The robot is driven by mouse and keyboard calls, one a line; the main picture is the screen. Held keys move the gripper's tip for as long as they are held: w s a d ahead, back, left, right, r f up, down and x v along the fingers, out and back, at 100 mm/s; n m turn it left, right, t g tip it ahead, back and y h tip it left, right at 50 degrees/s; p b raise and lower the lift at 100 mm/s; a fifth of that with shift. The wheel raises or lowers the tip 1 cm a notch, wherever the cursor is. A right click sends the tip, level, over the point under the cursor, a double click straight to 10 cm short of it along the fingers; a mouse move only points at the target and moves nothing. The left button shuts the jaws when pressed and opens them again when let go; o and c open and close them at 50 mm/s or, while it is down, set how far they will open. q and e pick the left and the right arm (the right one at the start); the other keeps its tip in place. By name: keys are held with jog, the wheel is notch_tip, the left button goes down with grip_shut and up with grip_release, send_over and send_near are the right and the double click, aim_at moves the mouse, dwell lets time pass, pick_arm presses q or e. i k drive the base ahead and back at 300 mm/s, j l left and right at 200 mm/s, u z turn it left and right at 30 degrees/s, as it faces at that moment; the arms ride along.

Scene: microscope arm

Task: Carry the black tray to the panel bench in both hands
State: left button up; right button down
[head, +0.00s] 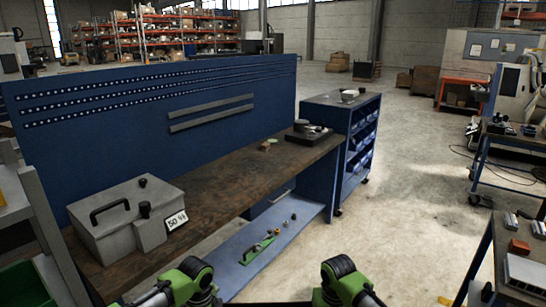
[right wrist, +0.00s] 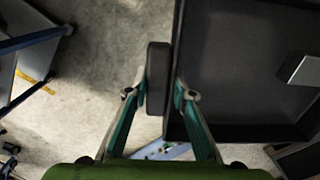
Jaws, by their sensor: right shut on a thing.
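The black tray (right wrist: 240,50) fills the right side of the right wrist view, and part of it is cut off. A grey block (right wrist: 303,70) shows inside it at the right edge. My right gripper (right wrist: 160,92) has one finger on each side of the tray's dark handle bar (right wrist: 157,70) and is shut on it. My left gripper is not in view. The panel bench (head: 225,185) stands ahead, with a brown top and a blue perforated panel (head: 150,110) behind.
On the bench are a grey case (head: 115,225) with a 50 label (head: 176,220) and a dark device (head: 308,132) at the far end. The middle of the top is mostly clear. A blue cart (head: 345,145) stands beyond it. Another bench (head: 510,255) is at right, with open floor between.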

aim_at(253, 169)
jog(key=i+z, duration=0.45)
jog(key=i, duration=0.55)
jog(key=i+u, duration=0.1)
jog(key=u, duration=0.2)
jog(key=i+u, duration=0.15)
jog(key=u, duration=0.15)
